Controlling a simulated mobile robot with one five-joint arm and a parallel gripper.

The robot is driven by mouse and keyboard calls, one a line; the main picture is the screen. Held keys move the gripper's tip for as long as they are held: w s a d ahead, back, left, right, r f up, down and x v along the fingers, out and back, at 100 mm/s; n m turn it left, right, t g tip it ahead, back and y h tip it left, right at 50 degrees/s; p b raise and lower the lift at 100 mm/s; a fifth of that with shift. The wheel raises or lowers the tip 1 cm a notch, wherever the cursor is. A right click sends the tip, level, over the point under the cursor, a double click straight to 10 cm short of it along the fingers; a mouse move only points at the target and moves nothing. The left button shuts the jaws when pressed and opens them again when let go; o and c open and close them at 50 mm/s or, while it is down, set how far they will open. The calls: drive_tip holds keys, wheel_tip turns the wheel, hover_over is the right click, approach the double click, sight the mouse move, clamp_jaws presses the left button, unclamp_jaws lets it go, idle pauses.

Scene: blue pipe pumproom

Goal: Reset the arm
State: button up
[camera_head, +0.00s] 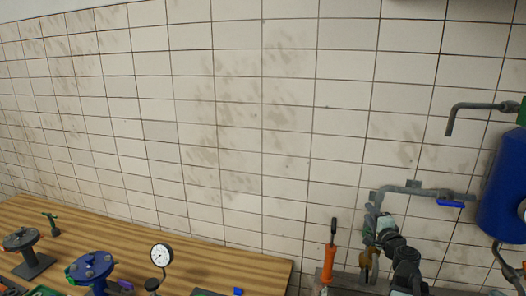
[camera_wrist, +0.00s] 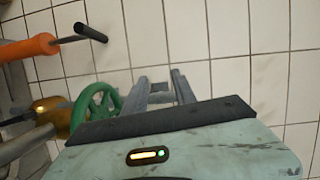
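My gripper (camera_wrist: 160,76) points at the tiled wall in the wrist view. Its two grey fingers stand apart, with tile and grey bars showing between them, and I see nothing held. In the head view my arm rises at the lower right, and my gripper (camera_head: 373,203) is small there, near the grey wall pipe (camera_head: 425,190); I cannot tell if they touch. A green handwheel (camera_wrist: 95,106) is just left of the fingers in the wrist view, partly hidden by my wrist body.
An orange handle with a dark rod (camera_head: 328,262) stands left of my arm; it also shows in the wrist view (camera_wrist: 30,47). A brass part (camera_head: 366,262) is beside my arm. A blue tank (camera_head: 503,185) hangs at right. The wooden bench (camera_head: 215,262) carries a gauge (camera_head: 161,255) and valves.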

drive_tip(key=a+f+n+g+y+b, duration=0.2)
drive_tip(key=a+f+n+g+y, duration=0.3)
drive_tip(key=a, duration=0.6)
drive_tip(key=s+a+f+n+b, duration=0.1)
drive_tip(key=a+f+n+b, duration=0.15)
drive_tip(key=a+f, duration=0.65)
drive_tip(key=a+f+n+g+y+b, duration=0.1)
drive_tip(key=a+f+n+g+y, duration=0.3)
drive_tip(key=a, duration=1)
drive_tip(key=s+a+f+n+g+h+b, duration=0.1)
drive_tip(key=s+a+f+n+g+h, duration=0.3)
drive_tip(key=s+f, duration=0.5)
drive_tip(key=s+d+f+n+g+h, duration=0.2)
drive_tip(key=s+d+f+g+h, duration=0.1)
drive_tip(key=s+d, duration=0.5)
drive_tip(key=shift+s+d+f+g+h, duration=0.15)
drive_tip(key=shift+s+d+g+h, duration=0.3)
drive_tip(key=shift+d+g, duration=0.35)
